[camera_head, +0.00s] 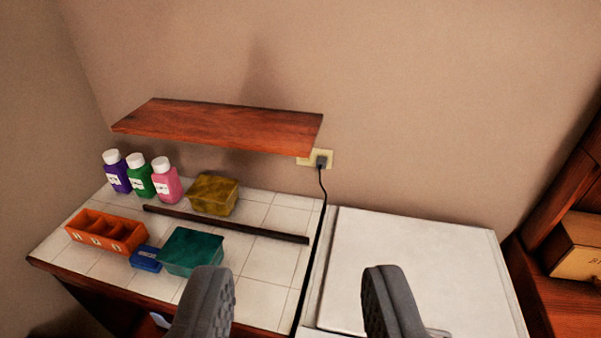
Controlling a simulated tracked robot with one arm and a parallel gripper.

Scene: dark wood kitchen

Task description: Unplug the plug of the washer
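The black plug (321,161) sits in a pale yellow wall socket (329,154), just below the right end of a wooden shelf. Its black cord (323,200) hangs down along the gap between the tiled counter and the white washer (420,265). The washer's top shows at the lower right; its front is out of view. My gripper (295,285) is open and empty, its two grey fingers wide apart at the bottom of the view. It is well short of the plug, which appears above and slightly right of the space between the fingers.
The wooden shelf (225,125) juts from the wall. The tiled counter (262,270) holds purple, green and pink bottles (165,184), a yellow box (214,194), a teal box (192,252), an orange tray (105,248) and a dark bar (225,224). Wooden furniture (560,290) stands right.

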